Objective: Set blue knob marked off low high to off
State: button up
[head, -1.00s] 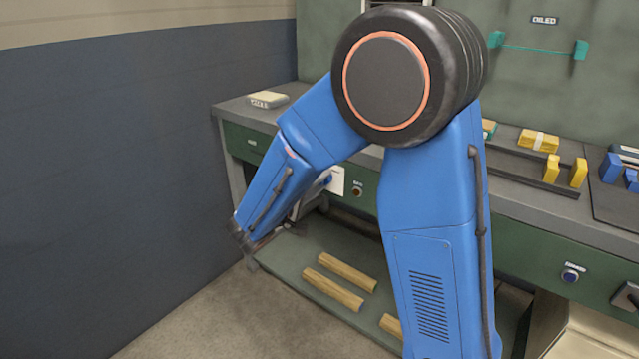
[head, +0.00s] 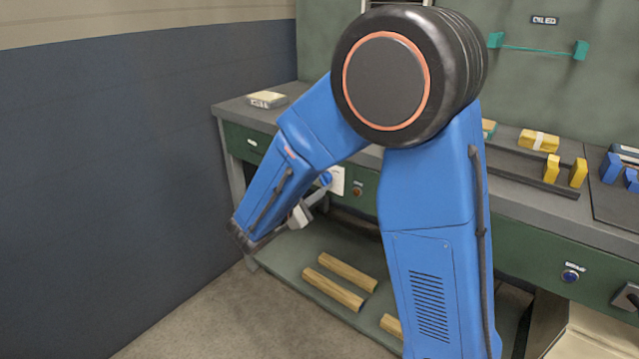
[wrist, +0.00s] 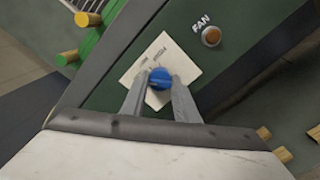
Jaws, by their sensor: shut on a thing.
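The blue knob (wrist: 160,79) sits on a white plate (wrist: 181,62) fixed to the green front of the bench, in the middle of the wrist view. The plate's lettering is too small to read. My gripper (wrist: 159,88) is shut on the knob, one finger on each side of it. In the head view the knob (head: 326,178) shows beside my forearm, with the white plate (head: 338,181) behind it. My gripper (head: 312,196) is partly hidden behind my arm there.
A brown button (wrist: 211,37) marked FAN is beside the plate. Wooden bars (head: 333,289) lie on the lower shelf. A dark wall (head: 130,170) stands at the left.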

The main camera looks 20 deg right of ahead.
jog(key=shift+n, duration=0.8)
jog(key=shift+f, duration=0.1)
jog(key=o, duration=1.1)
jog(key=shift+c, duration=0.2)
jog(key=shift+a, duration=0.1)
jog(key=v, duration=1.7)
jog(key=shift+s, duration=0.1)
